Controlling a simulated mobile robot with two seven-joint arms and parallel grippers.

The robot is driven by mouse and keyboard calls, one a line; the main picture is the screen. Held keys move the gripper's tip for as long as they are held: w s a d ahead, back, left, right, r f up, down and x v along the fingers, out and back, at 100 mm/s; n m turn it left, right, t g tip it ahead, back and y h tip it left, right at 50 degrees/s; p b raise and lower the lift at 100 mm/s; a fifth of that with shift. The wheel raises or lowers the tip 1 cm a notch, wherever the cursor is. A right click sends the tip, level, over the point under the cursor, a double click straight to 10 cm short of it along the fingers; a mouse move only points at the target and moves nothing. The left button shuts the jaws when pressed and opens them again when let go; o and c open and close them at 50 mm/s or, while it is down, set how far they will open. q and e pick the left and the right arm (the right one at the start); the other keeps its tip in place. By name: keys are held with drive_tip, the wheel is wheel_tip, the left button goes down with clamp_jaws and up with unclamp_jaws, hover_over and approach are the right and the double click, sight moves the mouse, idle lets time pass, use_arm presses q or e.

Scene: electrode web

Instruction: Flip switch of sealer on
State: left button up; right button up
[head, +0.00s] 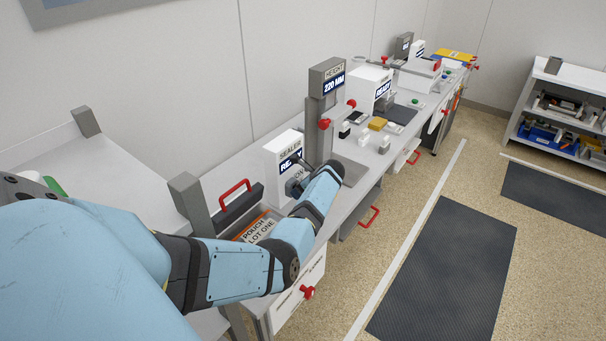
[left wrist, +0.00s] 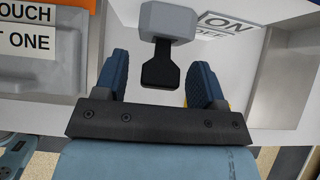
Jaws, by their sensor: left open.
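The sealer (head: 284,150) is a white box on the bench, with a display partly hidden by my left arm. My left gripper (head: 296,184) is at its front, its fingers mostly hidden in the head view. In the left wrist view, my open left gripper (left wrist: 158,78) has one dark blue finger on each side of the switch (left wrist: 160,68). The switch is a black lever on a light grey block. Its lever shows between the fingers with gaps on both sides. An ON/OFF label (left wrist: 228,25) is beside the block. I cannot tell which position the lever is in.
Small parts lie farther along the bench (head: 355,172).

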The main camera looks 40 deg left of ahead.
use_arm(q)
drive_tip(key=v, duration=1.3)
drive_tip(key=shift+d+r+b, duration=0.25)
drive_tip(key=shift+b, duration=0.15)
